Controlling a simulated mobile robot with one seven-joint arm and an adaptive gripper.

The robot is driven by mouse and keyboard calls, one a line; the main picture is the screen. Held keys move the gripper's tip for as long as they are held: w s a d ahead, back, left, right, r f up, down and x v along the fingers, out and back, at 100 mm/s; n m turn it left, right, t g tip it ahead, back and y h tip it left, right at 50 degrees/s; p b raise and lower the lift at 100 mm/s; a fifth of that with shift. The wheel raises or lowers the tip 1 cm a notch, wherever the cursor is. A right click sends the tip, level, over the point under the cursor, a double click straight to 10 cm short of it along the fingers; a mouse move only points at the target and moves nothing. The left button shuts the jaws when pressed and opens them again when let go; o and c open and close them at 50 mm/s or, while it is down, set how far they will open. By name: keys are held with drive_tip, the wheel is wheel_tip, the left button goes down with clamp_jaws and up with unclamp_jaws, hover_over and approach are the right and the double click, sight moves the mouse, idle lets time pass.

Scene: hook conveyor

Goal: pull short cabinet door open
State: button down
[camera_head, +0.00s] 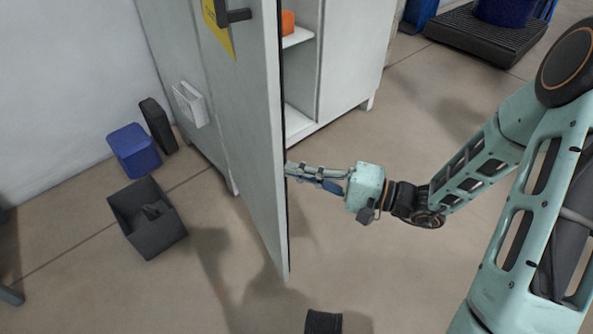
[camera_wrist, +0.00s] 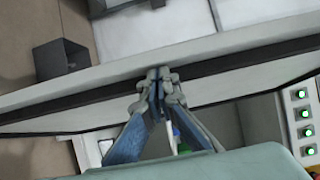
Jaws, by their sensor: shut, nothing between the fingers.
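The grey cabinet door (camera_head: 255,130) stands swung out from the cabinet (camera_head: 345,60), which shows an open compartment with shelves behind it. A dark handle (camera_head: 234,15) and a yellow label (camera_head: 217,32) are on its outer face. My gripper (camera_head: 292,172) is on the inner side of the door, with its fingertips at or against the door near its free edge; contact is not certain. In the wrist view the door (camera_wrist: 230,52) crosses as a pale band with a dark strip. My gripper (camera_wrist: 158,78) is shut there, with its fingertips together at that strip.
A dark open bin (camera_head: 147,222), a blue bin (camera_head: 134,150) and a black box (camera_head: 157,125) stand on the floor left of the door. A dark cylinder (camera_head: 323,321) is at the bottom. An orange object (camera_head: 288,22) sits on a shelf.

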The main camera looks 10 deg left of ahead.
drive_tip(key=shift+s+a, duration=0.2)
idle(0.6)
